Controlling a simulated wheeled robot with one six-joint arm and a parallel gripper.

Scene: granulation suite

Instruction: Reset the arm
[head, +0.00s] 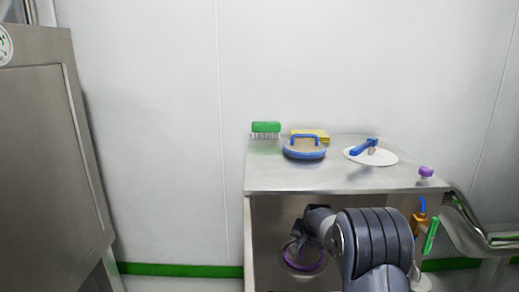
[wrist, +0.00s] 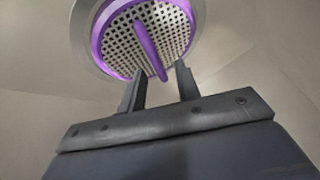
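My gripper (wrist: 160,78) is open in the wrist view, its two dark fingers apart. A round perforated metal disc with a purple rim (wrist: 108,52) and a purple bar handle (wrist: 148,45) is just beyond the fingertips. The handle's near end lies between the finger lines, with gaps visible on both sides. In the head view the purple-rimmed disc (head: 316,266) shows low in the front of the steel cabinet, partly hidden by my gripper. My dark arm reaches toward it from the lower right.
The steel cabinet top (head: 270,178) holds a green brush (head: 266,127), a blue-handled round pad (head: 305,153), a yellow block (head: 322,136), a white disc with blue handle (head: 385,158) and a purple knob (head: 426,171). Tools with orange and green parts (head: 431,236) stand at right. A steel cabinet (head: 45,150) stands left.

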